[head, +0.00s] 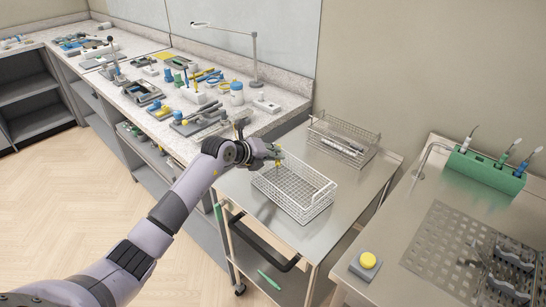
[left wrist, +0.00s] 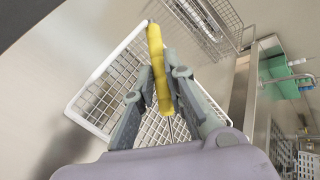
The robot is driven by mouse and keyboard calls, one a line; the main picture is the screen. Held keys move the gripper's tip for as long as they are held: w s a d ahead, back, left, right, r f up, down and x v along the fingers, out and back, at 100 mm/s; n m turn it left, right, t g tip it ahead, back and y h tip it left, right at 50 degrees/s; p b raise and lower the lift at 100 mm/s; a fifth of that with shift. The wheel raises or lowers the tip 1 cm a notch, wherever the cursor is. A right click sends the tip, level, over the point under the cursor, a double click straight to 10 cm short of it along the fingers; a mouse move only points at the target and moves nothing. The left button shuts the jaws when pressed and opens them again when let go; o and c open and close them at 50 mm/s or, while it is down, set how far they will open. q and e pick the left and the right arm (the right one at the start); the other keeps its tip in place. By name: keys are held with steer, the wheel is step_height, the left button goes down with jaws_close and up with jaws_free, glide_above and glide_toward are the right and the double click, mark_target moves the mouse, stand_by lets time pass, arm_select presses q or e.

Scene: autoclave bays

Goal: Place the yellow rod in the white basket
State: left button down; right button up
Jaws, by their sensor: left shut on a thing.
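The white wire basket (head: 318,200) stands on the steel cart, its inside mostly bare in the head view. It also shows in the left wrist view (left wrist: 96,100), partly covered by my gripper. My left gripper (head: 275,154) is over the basket's far left end in the head view. In the left wrist view, my left gripper (left wrist: 158,92) is shut on the yellow rod (left wrist: 157,62), which sticks out past the fingertips. In the head view only small yellow bits of the rod (head: 278,163) show at the gripper. My right gripper is not in view.
A second wire basket (head: 368,141) with metal items in it stands behind on the steel cart (head: 345,215). The long bench (head: 200,110) at left is crowded with tools and blocks. A perforated steel counter with a green holder (head: 485,169) is at right.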

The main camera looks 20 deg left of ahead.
arm_select(q)
steer(key=shift+f, duration=0.6)
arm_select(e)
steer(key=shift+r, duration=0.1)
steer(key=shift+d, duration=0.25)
arm_select(q)
steer(key=shift+f, duration=0.3)
steer(key=c, duration=1.6)
jaws_free()
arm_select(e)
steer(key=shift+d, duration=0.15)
